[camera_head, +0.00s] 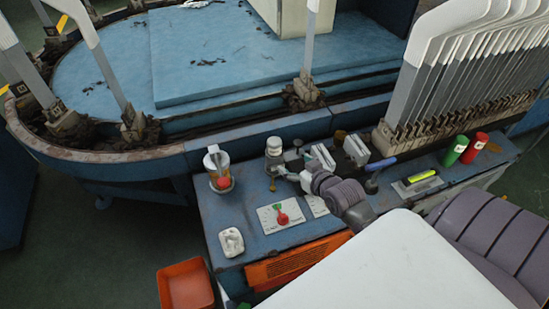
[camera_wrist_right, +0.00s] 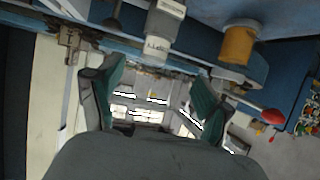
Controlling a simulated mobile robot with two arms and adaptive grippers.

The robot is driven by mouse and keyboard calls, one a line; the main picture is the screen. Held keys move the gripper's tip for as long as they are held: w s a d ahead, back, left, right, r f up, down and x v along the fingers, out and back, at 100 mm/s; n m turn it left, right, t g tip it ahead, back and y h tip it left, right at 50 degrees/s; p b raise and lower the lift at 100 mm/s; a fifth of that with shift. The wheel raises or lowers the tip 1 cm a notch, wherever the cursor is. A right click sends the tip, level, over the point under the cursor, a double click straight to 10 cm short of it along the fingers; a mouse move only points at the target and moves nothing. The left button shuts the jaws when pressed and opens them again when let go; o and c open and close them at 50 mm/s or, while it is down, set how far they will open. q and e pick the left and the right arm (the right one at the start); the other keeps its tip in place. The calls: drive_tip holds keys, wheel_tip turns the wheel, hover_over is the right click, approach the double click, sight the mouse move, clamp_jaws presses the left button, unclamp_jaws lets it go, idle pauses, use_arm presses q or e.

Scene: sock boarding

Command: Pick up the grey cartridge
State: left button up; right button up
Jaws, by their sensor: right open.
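Two pale grey blocks stand upright near the back of the blue workbench: a left block (camera_head: 322,157) and a right block (camera_head: 356,150). I cannot tell which is the grey cartridge. My right gripper (camera_head: 284,172) is left of the left block, close to a white-capped bottle (camera_head: 274,147). In the right wrist view its green-padded fingers (camera_wrist_right: 158,92) are spread with nothing between them. That view appears upside down and shows a grey-white object (camera_wrist_right: 165,25) beyond the fingers, too unclear to name. My left gripper is out of view.
Tall boards (camera_head: 460,60) stand behind. An orange bin (camera_head: 186,286) is at the front left.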

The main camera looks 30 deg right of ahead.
sight(278, 148)
drive_tip(key=shift+t, duration=0.3)
drive_tip(key=x, duration=0.2)
drive_tip(key=b+x, duration=0.1)
drive_tip(key=x, duration=0.2)
drive_tip(key=d+r+b+x, duration=0.1)
drive_tip(key=x, duration=0.2)
drive_tip(key=shift+w+r, duration=0.1)
drive_tip(key=shift+w, duration=0.15)
drive_tip(key=x, duration=0.1)
drive_tip(key=b+x, duration=0.1)
drive_tip(key=x, duration=0.3)
drive_tip(key=shift+w+a+f+b, duration=0.15)
drive_tip(key=shift+a+f+b, duration=0.15)
drive_tip(key=shift+b, duration=0.05)
drive_tip(key=shift+w, duration=0.25)
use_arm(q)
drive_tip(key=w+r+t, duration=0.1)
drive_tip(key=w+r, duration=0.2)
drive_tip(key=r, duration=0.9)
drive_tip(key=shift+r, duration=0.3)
use_arm(e)
drive_tip(key=c, duration=1.3)
